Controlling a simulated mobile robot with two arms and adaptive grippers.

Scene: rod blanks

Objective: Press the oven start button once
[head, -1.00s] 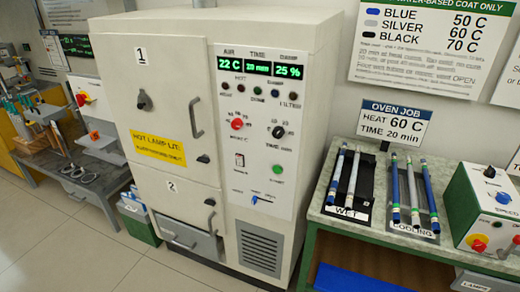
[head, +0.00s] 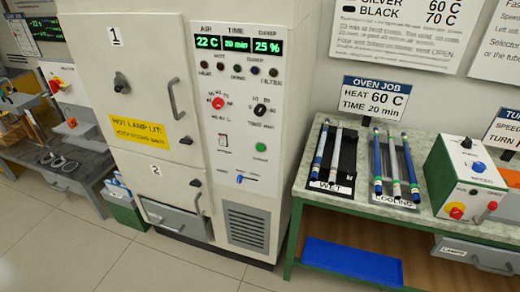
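The oven (head: 135,110) is a tall cream cabinet with a control panel on its right side. A round green button (head: 261,147), which looks like the start button, sits on the lower right of the panel. The display (head: 238,45) reads AIR 22 C, TIME 20 min and DAMP 25%. Neither of my grippers is in view.
A bench (head: 300,187) at the right holds blue and silver rods on WET and COOLING racks, and a green-sided control box (head: 465,175). A blue tray (head: 352,262) is on the shelf below. The floor (head: 60,245) before the oven is clear.

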